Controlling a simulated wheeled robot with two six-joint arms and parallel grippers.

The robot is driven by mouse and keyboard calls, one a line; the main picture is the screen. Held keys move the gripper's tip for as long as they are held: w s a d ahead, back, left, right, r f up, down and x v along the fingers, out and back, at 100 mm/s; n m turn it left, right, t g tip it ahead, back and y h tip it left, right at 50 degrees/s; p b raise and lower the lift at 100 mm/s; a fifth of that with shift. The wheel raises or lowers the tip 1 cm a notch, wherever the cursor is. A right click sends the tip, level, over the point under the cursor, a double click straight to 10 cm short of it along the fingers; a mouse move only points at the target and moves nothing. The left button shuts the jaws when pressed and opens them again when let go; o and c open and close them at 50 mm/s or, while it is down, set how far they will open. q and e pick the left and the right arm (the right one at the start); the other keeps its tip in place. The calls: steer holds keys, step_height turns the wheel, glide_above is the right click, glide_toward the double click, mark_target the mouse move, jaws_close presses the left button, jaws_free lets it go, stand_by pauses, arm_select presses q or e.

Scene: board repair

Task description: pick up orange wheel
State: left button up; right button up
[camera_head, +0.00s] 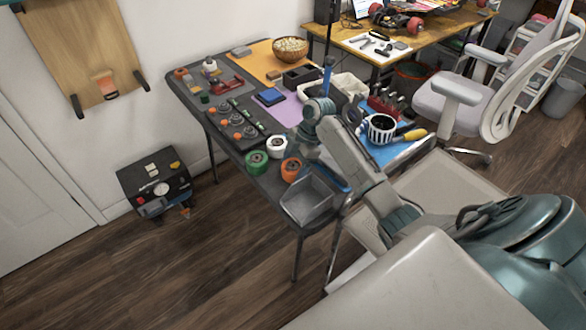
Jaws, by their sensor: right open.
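The orange wheel (291,170) rests near the front edge of the dark work table, beside a green wheel (256,161) and a white wheel (277,147). My right gripper (304,150) is open and hangs just behind and to the right of the orange wheel. Its wrist and forearm cover part of the table behind. The fingers are small in this view, and I cannot tell whether they touch the wheel. My left gripper is not in view.
A grey metal tray (307,201) sits at the table's front corner, just in front of the orange wheel. A striped cup (381,128) stands to the right on a blue mat. Small orange and dark parts (237,120) lie behind the wheels. A wooden bowl (290,49) stands farther back.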

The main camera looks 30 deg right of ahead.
steer(key=shift+f, duration=0.15)
steer(key=c, duration=0.8)
